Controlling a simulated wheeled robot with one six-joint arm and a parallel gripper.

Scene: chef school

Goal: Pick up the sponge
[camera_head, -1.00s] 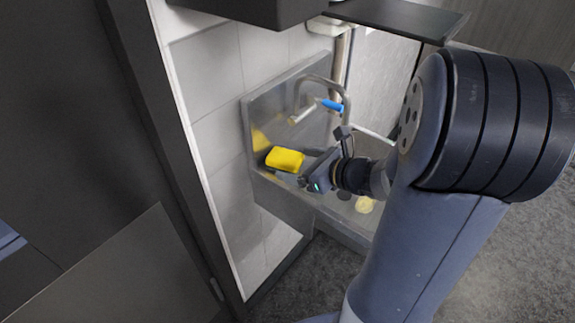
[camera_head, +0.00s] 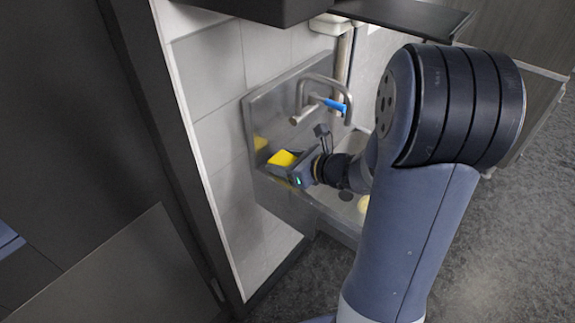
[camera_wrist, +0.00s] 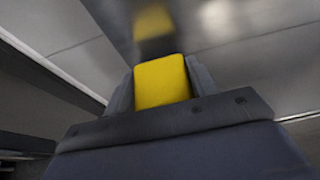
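The yellow sponge (camera_head: 281,158) is at the left end of the metal sink in the head view, partly hidden by my gripper. In the wrist view the sponge (camera_wrist: 161,81) lies between my two fingers, with one finger along each side. My gripper (camera_head: 285,168) is around the sponge in the head view; it also shows in the wrist view (camera_wrist: 161,85). The fingers look very close to the sponge's sides, but I cannot tell whether they press on it. What lies under the sponge is hidden.
The metal sink (camera_head: 318,208) has a tall back wall, which reflects the sponge. A faucet (camera_head: 325,92) with a blue handle (camera_head: 334,105) stands just behind and above my gripper. A pale yellow round item (camera_head: 363,204) is in the sink. A tiled wall (camera_head: 215,130) bounds the left side.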

